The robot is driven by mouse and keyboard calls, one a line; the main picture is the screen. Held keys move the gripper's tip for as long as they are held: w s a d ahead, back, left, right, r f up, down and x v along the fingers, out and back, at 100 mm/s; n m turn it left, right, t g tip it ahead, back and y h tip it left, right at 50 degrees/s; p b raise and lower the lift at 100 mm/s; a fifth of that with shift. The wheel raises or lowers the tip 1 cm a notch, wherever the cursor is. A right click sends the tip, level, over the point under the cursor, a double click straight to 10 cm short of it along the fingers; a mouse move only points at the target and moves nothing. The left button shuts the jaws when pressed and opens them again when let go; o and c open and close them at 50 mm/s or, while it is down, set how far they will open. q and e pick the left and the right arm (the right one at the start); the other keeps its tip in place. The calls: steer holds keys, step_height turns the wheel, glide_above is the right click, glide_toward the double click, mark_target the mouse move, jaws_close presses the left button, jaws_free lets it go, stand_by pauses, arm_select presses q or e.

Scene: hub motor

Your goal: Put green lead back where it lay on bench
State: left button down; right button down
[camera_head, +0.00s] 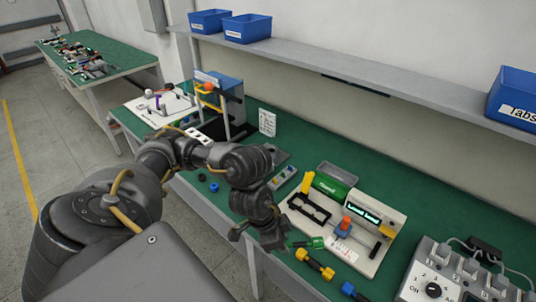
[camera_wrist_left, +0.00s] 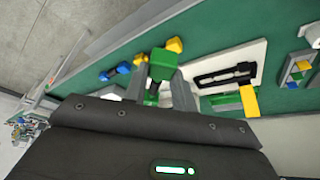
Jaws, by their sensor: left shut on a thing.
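My left gripper (camera_head: 283,243) hangs low over the front part of the green bench top (camera_head: 275,150). In the left wrist view, its two fingers are shut on the green lead (camera_wrist_left: 163,64), whose block shows at the fingertips. In the head view, the green lead (camera_head: 314,243) shows just right of the gripper, in front of the white fixture. I cannot tell whether it touches the bench. My right gripper is not in view.
A yellow-and-black lead (camera_head: 315,264) and a blue lead (camera_head: 353,292) lie near the bench's front edge.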

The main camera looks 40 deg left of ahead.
arm_select(q)
steer(key=w+a+f+b, duration=0.1)
steer(key=a+f, duration=0.1)
steer(key=a, duration=0.1)
steer(key=w+a+f+b, duration=0.1)
steer(key=a+f+b, duration=0.1)
steer(key=a+f, duration=0.1)
steer(key=w+a+f+b, duration=0.1)
steer(key=a+f, duration=0.2)
steer(key=a, duration=0.2)
steer(key=shift+w+b, duration=0.1)
steer(key=shift+b, duration=0.2)
steer(key=shift+w+a+f, duration=0.2)
steer(key=shift+a+f, duration=0.2)
steer(key=shift+f, duration=0.1)
steer(key=shift+w+a+f, duration=0.1)
steer(key=shift+a+f, duration=0.05)
steer(key=shift+f, duration=0.75)
steer(key=shift+a+f, duration=0.15)
steer(key=shift+f, duration=0.75)
steer(key=shift+f, duration=0.1)
steer(key=c, duration=1.1)
jaws_free()
steer(key=shift+c, duration=0.2)
steer(key=v, duration=1.2)
